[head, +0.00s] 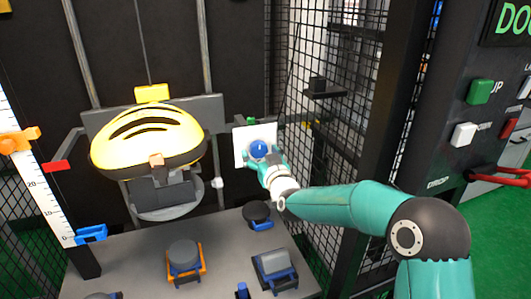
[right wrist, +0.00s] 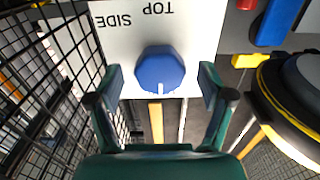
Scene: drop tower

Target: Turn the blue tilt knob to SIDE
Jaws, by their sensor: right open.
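The blue tilt knob (head: 260,148) sits on a white plate (head: 240,158) right of the helmet in the head view. In the right wrist view the knob (right wrist: 158,68) is near the middle, its white pointer mark toward the picture's bottom. The labels TOP and SIDE show upside down on the plate (right wrist: 205,25), above the knob, with SIDE at the left. My right gripper (head: 264,160) is at the knob. Its open fingers (right wrist: 160,84) stand either side of the knob, with a visible gap on each side. My left gripper is out of view.
A yellow helmet (head: 150,138) sits on a headform left of the plate. Black mesh (head: 330,190) stands close on the right. Below is a grey base (head: 135,270) with several dark anvils. A control panel (head: 490,110) with green, white and red buttons is at far right.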

